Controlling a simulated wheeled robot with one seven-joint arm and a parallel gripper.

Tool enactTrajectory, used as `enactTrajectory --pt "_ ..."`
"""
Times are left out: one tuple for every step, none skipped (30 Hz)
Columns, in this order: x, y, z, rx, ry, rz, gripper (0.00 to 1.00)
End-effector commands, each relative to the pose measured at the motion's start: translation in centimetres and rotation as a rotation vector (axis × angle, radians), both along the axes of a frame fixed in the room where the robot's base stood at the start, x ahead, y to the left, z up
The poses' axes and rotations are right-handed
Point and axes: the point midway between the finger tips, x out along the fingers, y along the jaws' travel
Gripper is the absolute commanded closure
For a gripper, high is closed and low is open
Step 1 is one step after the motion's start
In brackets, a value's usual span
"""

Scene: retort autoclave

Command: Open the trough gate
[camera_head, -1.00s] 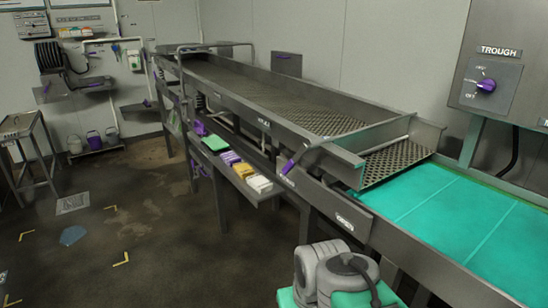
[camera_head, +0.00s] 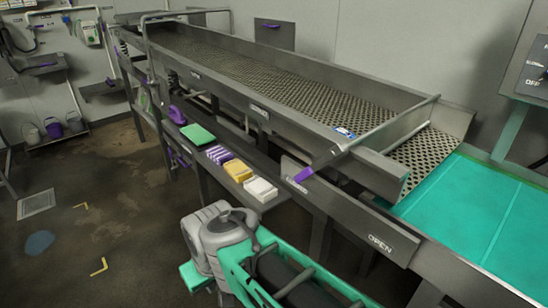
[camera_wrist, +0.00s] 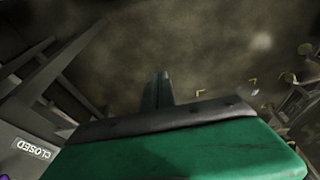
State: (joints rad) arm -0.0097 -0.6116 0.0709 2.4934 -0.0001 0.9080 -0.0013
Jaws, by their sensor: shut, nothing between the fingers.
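The trough gate shows in the head view as a grey crossbar (camera_head: 385,124) lying over the perforated trough (camera_head: 255,80) near its right end. Its lever, with a purple grip (camera_head: 303,174), sticks out past the trough's front side. An OPEN label (camera_head: 380,243) is on the front rail, right of the grip. In the wrist view a CLOSED label (camera_wrist: 33,149) shows upside down at the lower left. My gripper (camera_wrist: 160,88) is shut and empty, pointing over the dark floor, apart from the lever. In the head view I see only my arm, not the fingers.
A shelf below the trough holds a green pad (camera_head: 197,134), a yellow block (camera_head: 238,170) and a white block (camera_head: 261,190). A teal belt (camera_head: 480,215) lies at the right. The floor (camera_head: 100,200) at the left is mostly open.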

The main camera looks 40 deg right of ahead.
Motion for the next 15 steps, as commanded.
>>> enactTrajectory --pt "0.0 0.0 0.0 0.0 0.0 0.0 1.0" --pt "0.0 0.0 0.0 0.0 0.0 0.0 1.0" --pt "0.0 0.0 0.0 0.0 0.0 0.0 1.0" --pt "0.0 0.0 0.0 0.0 0.0 0.0 1.0" --pt "0.0 0.0 0.0 0.0 0.0 0.0 1.0" --pt "0.0 0.0 0.0 0.0 0.0 0.0 1.0" --pt "0.0 0.0 0.0 0.0 0.0 0.0 1.0" --pt "0.0 0.0 0.0 0.0 0.0 0.0 1.0" --pt "0.0 0.0 0.0 0.0 0.0 0.0 1.0" --pt "0.0 0.0 0.1 0.001 0.0 0.0 1.0" --pt "0.2 -0.1 0.3 0.003 -0.001 -0.002 1.0" --pt "0.8 -0.3 1.0 0.009 -0.003 -0.007 1.0" --pt "1.4 -0.5 1.8 0.017 -0.006 -0.009 1.0" --pt "2.3 -0.8 2.9 0.027 -0.011 -0.012 1.0" --pt "3.8 -1.6 4.7 0.043 -0.02 -0.018 1.0"
